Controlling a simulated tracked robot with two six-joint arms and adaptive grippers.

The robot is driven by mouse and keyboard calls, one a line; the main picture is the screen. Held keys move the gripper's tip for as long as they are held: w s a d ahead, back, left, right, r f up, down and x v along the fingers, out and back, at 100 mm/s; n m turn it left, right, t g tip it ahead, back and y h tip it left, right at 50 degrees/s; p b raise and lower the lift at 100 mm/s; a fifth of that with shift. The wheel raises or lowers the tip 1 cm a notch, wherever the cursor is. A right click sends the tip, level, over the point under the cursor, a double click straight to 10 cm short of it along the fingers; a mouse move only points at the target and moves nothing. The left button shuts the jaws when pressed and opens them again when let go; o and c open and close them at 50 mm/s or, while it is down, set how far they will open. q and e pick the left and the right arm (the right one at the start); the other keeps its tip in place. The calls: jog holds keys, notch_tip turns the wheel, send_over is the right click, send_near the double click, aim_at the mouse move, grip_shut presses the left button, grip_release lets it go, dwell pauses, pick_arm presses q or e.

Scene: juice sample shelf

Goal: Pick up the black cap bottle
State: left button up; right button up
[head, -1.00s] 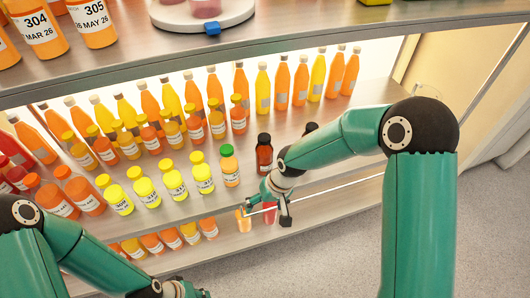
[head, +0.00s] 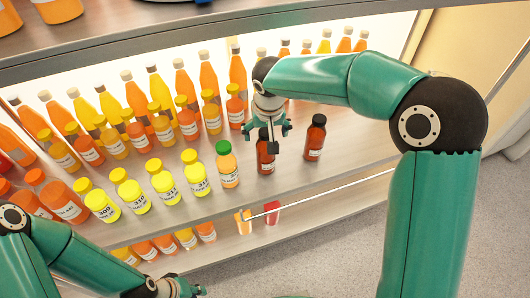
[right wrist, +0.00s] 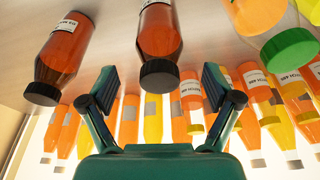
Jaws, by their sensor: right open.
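Two dark red-brown bottles with black caps stand on the middle shelf in the head view: one (head: 265,158) beside the green-capped bottle, the other (head: 314,140) to its right. They also show upside down in the right wrist view, the nearer one (right wrist: 158,35) in the middle and the other (right wrist: 65,50) at left. My right gripper (head: 270,128) is open above and around the top of the first bottle. In the right wrist view its fingers (right wrist: 160,88) are spread on either side of the black cap, apart from it. My left gripper (head: 178,288) is at the bottom edge, partly cut off.
The green-capped bottle (head: 227,165) stands close left of the first black-capped one. Yellow-capped bottles (head: 165,180) and taller orange bottles (head: 210,80) crowd the left and back. Bare shelf (head: 350,145) lies right of the second black-capped bottle. A shelf stands above.

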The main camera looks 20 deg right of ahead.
jog(key=x, duration=0.5)
jog(key=shift+s, duration=0.1)
jog(key=c, duration=1.5)
